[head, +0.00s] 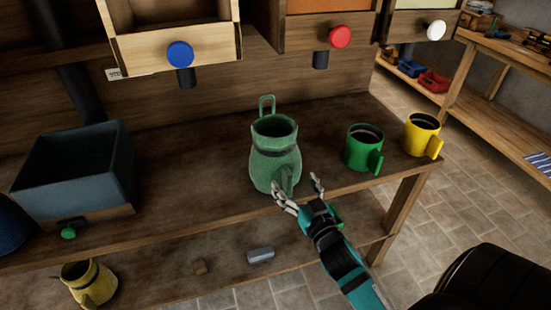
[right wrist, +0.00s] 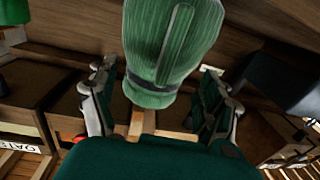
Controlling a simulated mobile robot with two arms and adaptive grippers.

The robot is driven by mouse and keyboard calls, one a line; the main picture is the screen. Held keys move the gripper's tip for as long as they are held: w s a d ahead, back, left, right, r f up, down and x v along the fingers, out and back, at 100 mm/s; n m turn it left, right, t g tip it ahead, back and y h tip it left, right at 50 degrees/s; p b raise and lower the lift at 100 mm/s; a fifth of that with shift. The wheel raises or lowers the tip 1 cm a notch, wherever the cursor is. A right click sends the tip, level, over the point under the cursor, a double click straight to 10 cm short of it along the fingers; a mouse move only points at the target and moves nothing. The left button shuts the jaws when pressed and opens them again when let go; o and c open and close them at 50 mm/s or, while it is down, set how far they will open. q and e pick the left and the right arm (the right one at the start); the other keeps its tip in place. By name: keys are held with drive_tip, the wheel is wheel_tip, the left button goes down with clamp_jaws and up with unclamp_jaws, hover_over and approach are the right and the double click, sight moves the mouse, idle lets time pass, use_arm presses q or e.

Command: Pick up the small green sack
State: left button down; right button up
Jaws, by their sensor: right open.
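The small green sack (head: 272,160) stands upright on the wooden bench, with an open top, a dark band round its neck and a loop standing up behind. My right gripper (head: 298,187) is at its front right side, open, with its fingers spread. In the right wrist view the ribbed green sack (right wrist: 165,35) shows between the two open fingers of the right gripper (right wrist: 160,78). Whether a finger touches the sack I cannot tell. My left gripper is not in view.
A green mug (head: 362,150) and a yellow mug (head: 421,136) stand to the right. A blue-grey bin (head: 70,165) is at the left. Dispensers with blue (head: 180,54), red (head: 340,37) and white knobs hang above. A yellow sack (head: 90,284) is on the lower shelf.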

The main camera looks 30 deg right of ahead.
sight(286, 172)
drive_tip(key=w, duration=0.2)
drive_tip(key=w+p, duration=0.1)
drive_tip(key=w, duration=0.2)
drive_tip(key=shift+d+r, duration=0.1)
drive_tip(key=shift+d, duration=0.1)
clamp_jaws()
idle(0.3)
